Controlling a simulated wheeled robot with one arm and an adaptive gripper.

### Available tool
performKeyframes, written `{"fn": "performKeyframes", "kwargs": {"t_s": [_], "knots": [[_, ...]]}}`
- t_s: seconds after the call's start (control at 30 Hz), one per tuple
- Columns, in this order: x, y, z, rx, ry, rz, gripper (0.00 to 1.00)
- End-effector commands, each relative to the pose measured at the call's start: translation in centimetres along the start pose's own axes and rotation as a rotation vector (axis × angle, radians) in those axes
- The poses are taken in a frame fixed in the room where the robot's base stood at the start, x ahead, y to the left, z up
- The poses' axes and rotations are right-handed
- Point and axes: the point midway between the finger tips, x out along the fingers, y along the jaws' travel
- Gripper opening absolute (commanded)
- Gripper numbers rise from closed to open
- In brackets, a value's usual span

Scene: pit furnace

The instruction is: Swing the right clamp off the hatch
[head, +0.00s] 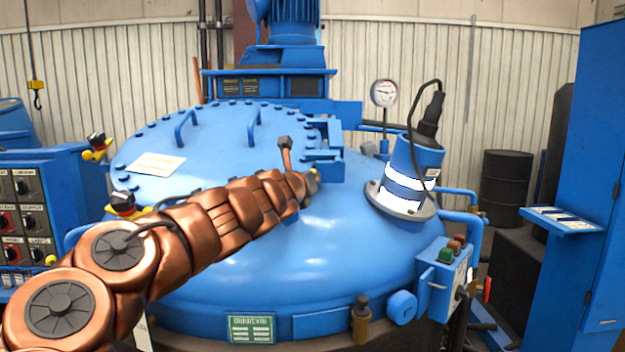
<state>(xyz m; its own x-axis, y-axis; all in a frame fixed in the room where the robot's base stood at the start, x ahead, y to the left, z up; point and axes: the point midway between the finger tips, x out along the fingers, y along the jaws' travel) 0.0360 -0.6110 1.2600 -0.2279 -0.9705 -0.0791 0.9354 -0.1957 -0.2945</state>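The blue hatch cover (222,128), ringed with bolts and fitted with two bar handles, lies on the domed blue furnace lid (290,265). My copper arm reaches from the lower left to the hatch's right front edge. My gripper (306,186) is at the arm's far end; its fingers cannot be made out. A small yellow piece (314,175) shows just beyond it, perhaps part of the right clamp, which is otherwise hidden. A short copper-coloured stem with a dark head (285,146) stands up there; I cannot tell what it belongs to.
Two black-and-yellow clamp-like fittings (97,148) (123,204) sit at the hatch's left side. A blue cylinder with white bands (405,180) and a cable stands right. A gauge (384,94) rises behind. Control panels (25,215) (445,275) flank the lid.

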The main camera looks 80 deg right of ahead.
Motion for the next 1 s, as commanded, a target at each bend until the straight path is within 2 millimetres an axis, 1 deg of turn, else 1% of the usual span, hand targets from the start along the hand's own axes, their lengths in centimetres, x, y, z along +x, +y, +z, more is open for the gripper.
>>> {"fn": "performKeyframes", "kwargs": {"t_s": [0.4,0.57,0.67,0.9,1.0], "knots": [[0.1,0.0,-0.1,-0.001,0.002,-0.001,0.00],[-0.3,0.0,-0.3,-0.001,0.001,0.000,0.00],[-1.1,-0.1,-0.6,-0.002,-0.001,0.001,0.00],[-3.9,-0.3,-1.6,-0.002,-0.004,0.010,0.00],[-5.2,-0.8,-1.5,-0.002,-0.004,0.009,0.00]]}}
